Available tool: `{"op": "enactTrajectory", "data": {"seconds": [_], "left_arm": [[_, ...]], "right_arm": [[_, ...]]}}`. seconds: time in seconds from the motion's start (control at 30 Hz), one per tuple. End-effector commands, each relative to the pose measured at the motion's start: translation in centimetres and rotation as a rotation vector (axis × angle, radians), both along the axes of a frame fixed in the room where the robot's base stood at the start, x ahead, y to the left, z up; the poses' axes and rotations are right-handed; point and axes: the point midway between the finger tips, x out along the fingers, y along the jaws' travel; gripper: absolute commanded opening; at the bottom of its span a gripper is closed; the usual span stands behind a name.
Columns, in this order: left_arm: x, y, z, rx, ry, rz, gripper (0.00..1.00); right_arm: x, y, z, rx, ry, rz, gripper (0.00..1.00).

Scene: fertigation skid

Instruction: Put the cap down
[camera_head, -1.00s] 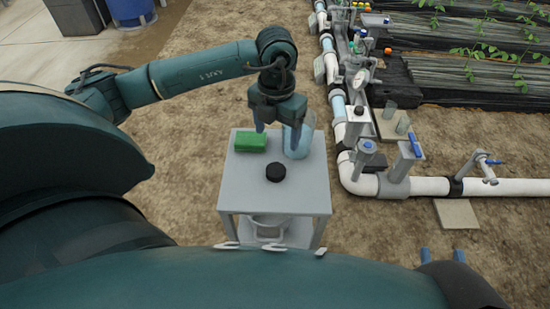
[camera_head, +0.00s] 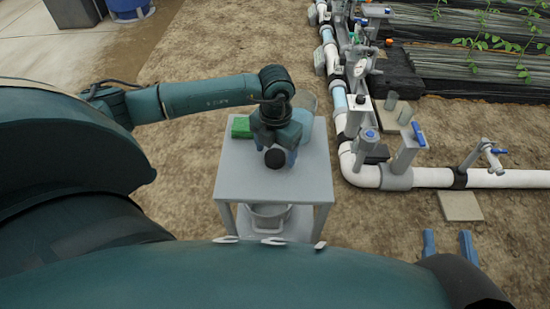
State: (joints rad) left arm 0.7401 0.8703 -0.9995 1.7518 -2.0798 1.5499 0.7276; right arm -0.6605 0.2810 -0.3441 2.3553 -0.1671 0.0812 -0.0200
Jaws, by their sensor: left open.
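The black round cap (camera_head: 275,158) sits on the grey table (camera_head: 250,183), near its middle. My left gripper (camera_head: 275,153) is over the cap with its fingers open, one on each side of it. The view does not show whether the fingers touch the cap. Two blue fingers of what looks like my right gripper (camera_head: 447,246) stand apart at the lower right, away from the table, with nothing between them.
A green block (camera_head: 241,127) lies on the table's back left. A clear bluish container (camera_head: 304,122) stands at the back right, partly behind my gripper. A pot (camera_head: 268,217) is on the lower shelf. White piping (camera_head: 366,174) runs right of the table. The table's front is clear.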

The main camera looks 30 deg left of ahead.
Motion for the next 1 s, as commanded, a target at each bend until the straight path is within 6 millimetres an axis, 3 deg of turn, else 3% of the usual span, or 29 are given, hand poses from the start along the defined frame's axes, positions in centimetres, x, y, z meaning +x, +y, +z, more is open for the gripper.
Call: {"op": "enactTrajectory", "data": {"seconds": [0.27,0.83,1.0], "left_arm": [[0.06,-0.01,-0.59,-0.001,-0.002,0.000,0.72],[0.05,0.02,-0.56,0.000,-0.002,0.000,0.26],[0.06,0.02,-0.55,0.000,-0.002,0.000,0.21]], "right_arm": [[0.13,0.05,0.11,0.007,-0.003,0.003,0.36],[0.05,0.08,0.08,0.007,-0.001,0.004,0.36],[0.01,0.08,0.05,0.007,0.001,0.004,0.36]]}}
